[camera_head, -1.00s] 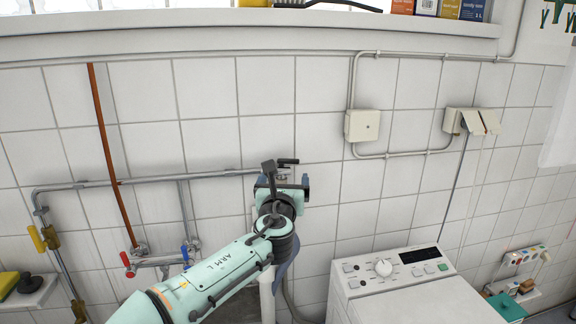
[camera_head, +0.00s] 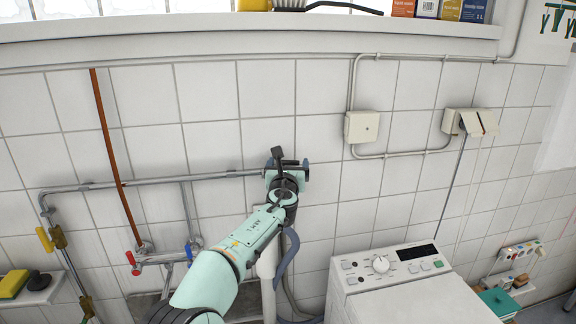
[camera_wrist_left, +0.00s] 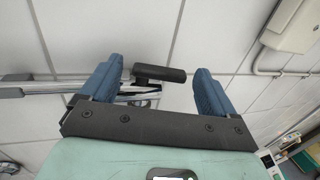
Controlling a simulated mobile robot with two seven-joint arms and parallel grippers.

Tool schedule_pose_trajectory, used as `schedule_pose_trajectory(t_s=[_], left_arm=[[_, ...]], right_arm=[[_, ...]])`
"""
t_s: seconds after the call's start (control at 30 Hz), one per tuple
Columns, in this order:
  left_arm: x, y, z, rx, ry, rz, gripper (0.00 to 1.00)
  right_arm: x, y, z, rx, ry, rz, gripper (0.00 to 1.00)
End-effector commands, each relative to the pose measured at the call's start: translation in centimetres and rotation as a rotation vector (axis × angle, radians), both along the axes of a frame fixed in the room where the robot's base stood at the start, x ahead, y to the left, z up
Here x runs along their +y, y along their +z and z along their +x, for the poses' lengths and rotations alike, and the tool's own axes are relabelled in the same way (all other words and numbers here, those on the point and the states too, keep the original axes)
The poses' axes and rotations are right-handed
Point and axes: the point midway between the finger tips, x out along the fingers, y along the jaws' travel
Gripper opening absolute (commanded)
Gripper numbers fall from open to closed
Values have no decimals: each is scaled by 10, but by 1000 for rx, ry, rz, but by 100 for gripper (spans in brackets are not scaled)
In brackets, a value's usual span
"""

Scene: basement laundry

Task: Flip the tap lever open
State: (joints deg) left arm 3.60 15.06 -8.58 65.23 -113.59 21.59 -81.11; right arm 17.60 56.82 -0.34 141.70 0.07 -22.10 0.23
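The tap lever (camera_wrist_left: 160,73) is a short black bar that lies roughly level across the left wrist view. It sits on a metal tap on the tiled wall, at the right end of a grey pipe. My left gripper (camera_head: 287,172) is at this tap in the head view and hides most of it. In the left wrist view my left gripper (camera_wrist_left: 158,90) is open, with one blue finger on each side of the lever. My right gripper is not in view.
A grey pipe (camera_head: 150,181) runs along the wall to the left. A mixer with red and blue handles (camera_head: 163,257) is below it. A white washing machine (camera_head: 415,290) stands at the lower right. A shelf (camera_head: 250,40) runs above, and a junction box (camera_head: 362,126) is to the right.

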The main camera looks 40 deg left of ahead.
Motion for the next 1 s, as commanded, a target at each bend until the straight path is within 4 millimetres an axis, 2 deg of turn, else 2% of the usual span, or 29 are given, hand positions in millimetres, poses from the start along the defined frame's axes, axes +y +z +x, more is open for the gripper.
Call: schedule_pose_trajectory(t_s=[0.03,0.13,0.17,0.37,0.7,1.0], left_arm=[[0,0,0,0,0,0,72],[0,0,0,0,0,0,39],[0,0,0,0,0,0,35],[-2,1,2,-1,27,-1,35],[-2,3,10,0,260,-1,36],[-2,1,9,-1,294,0,36]], right_arm=[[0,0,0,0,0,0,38],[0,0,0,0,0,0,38],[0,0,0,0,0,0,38],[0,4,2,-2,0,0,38],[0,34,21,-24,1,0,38],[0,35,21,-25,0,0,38]])
